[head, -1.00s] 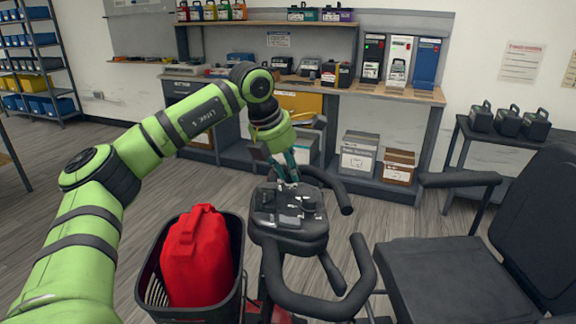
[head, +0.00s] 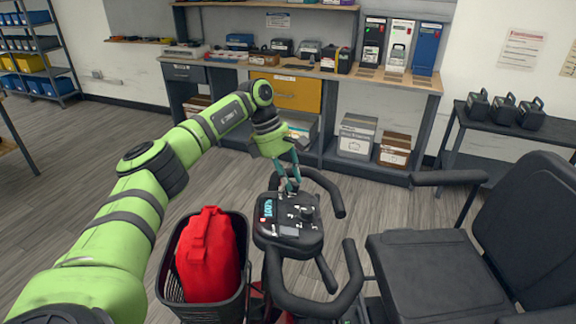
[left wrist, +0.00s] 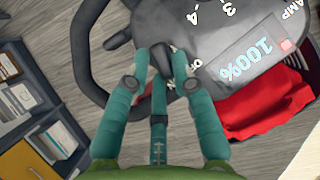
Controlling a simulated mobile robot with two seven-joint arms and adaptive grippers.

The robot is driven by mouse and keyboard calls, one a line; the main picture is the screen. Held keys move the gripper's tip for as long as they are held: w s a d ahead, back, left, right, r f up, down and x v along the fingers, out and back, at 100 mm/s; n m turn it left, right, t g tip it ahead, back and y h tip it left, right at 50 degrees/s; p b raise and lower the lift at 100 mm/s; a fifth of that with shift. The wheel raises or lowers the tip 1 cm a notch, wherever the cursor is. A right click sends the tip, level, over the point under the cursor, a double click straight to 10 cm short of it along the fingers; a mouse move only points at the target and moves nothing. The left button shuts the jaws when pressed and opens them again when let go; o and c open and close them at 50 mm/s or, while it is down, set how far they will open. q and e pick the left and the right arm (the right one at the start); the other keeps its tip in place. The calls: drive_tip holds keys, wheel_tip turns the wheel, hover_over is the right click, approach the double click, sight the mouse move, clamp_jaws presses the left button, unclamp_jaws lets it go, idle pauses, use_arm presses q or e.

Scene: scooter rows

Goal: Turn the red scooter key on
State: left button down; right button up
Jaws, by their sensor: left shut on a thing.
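The scooter's dark control console (head: 283,234) stands in the middle of the head view, with a knob and printed numbers. Its display (head: 268,208) is lit, and it reads 100% in the left wrist view (left wrist: 246,61). My left gripper (head: 290,188) reaches down to the far edge of the console. In the left wrist view its teal fingers (left wrist: 157,66) are shut on a small black key (left wrist: 160,57) at the console's edge. The fingers hide part of the key. My right gripper is not in view.
A black basket (head: 168,265) holding a red bag (head: 208,255) sits left of the console. Black handlebars (head: 318,304) curve around the console. A black seat (head: 440,270) is at right. A workbench (head: 400,82) stands behind.

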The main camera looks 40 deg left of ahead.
use_arm(q)
drive_tip(key=shift+w+d+m+g+p, duration=0.15)
drive_tip(key=shift+m+g+p, duration=0.3)
drive_tip(key=shift+m, duration=0.55)
drive_tip(key=c, duration=1)
unclamp_jaws()
drive_tip(key=shift+c, duration=0.2)
drive_tip(key=shift+r, duration=0.1)
wheel_tip(320, 180, up, 10)
